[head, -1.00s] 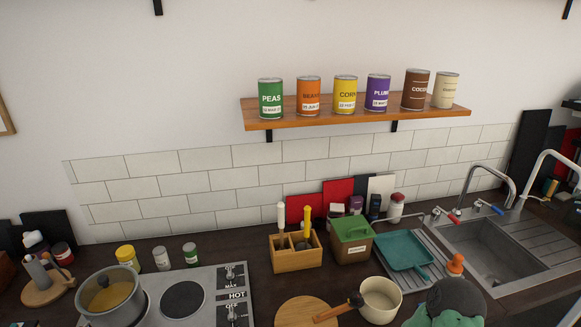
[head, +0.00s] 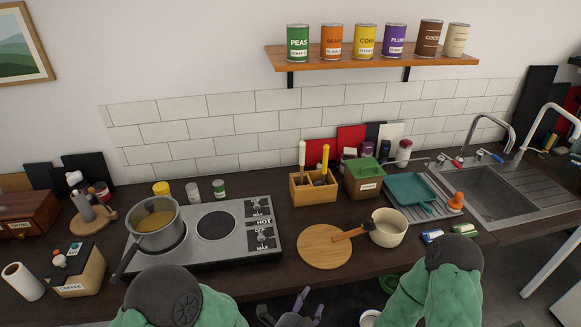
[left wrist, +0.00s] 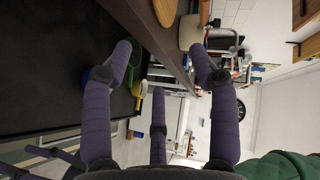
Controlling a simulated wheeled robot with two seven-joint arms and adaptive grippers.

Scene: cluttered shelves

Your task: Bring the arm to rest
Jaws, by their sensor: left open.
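My left gripper (head: 292,308) shows at the bottom middle of the head view, low in front of the counter's front edge. Its purple-grey fingers are spread. In the left wrist view the left gripper (left wrist: 160,65) has its fingers apart with nothing between them. My green left arm (head: 180,300) comes in at the bottom left of the head view. My green right arm (head: 435,280) is at the bottom right, close to the counter edge. The right gripper is out of view.
The dark counter (head: 290,225) carries a hob (head: 215,225) with a pot (head: 155,225), a round board (head: 325,247), a cream saucepan (head: 388,228) and a sink (head: 490,190). A shelf (head: 370,58) with several cans is above.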

